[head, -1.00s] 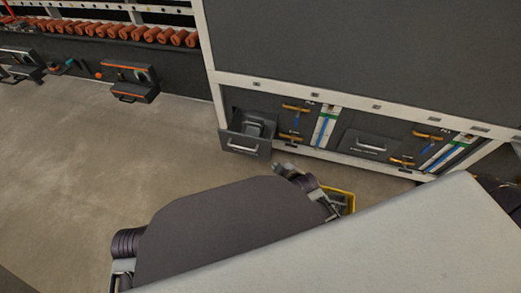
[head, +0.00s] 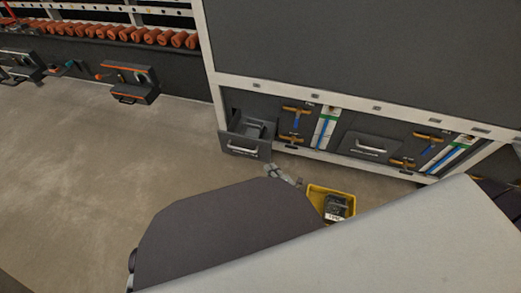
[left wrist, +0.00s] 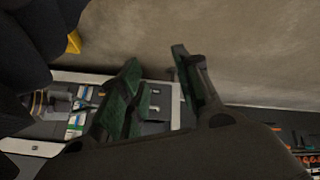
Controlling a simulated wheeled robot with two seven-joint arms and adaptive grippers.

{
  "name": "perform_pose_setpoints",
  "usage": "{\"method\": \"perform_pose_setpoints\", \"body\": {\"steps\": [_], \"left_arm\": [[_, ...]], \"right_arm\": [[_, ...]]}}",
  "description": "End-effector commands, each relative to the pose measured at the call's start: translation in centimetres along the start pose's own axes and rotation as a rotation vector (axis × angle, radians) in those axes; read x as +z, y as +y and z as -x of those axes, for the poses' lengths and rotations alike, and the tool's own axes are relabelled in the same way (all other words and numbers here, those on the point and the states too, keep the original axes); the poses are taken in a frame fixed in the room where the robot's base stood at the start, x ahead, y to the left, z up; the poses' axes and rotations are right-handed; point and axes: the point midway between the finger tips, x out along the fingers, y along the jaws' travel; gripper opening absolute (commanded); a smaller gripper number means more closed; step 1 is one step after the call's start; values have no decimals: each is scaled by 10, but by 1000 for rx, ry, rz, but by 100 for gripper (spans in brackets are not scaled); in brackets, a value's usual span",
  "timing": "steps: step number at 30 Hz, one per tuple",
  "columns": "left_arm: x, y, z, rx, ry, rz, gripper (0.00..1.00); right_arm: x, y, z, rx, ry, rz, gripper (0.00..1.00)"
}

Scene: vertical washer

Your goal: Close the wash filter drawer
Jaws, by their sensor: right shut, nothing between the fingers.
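The wash filter drawer (head: 243,146) is a dark drawer with a pale bar handle. It stands pulled out at the lower left of the machine's front in the head view, and its open top shows. My right gripper (head: 273,171) is shut and empty, low in front of the machine, just right of and below the drawer front in the picture. I cannot tell if it touches anything. My left gripper (left wrist: 160,85) shows in the left wrist view with its fingers apart. Part of the machine front lies behind them, and the drawer is not clear there. My body hides the left gripper in the head view.
A second drawer front (head: 370,147) sits flush at the right, among brown valve handles (head: 428,137). A yellow bin (head: 318,196) with a dark item stands on the floor near my right gripper. Open floor (head: 90,170) lies to the left. Racks line the back wall.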

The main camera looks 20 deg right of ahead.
Motion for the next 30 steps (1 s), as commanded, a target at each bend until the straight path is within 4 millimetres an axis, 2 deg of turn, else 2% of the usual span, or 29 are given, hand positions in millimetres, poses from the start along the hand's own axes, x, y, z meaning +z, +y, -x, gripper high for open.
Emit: {"method": "perform_pose_setpoints", "body": {"steps": [12,30], "left_arm": [[9,8,-12,31,43,27,33],[10,9,-14,34,48,29,33]], "right_arm": [[-11,-11,11,168,70,209,0],[-12,-11,8,181,74,223,0]]}}
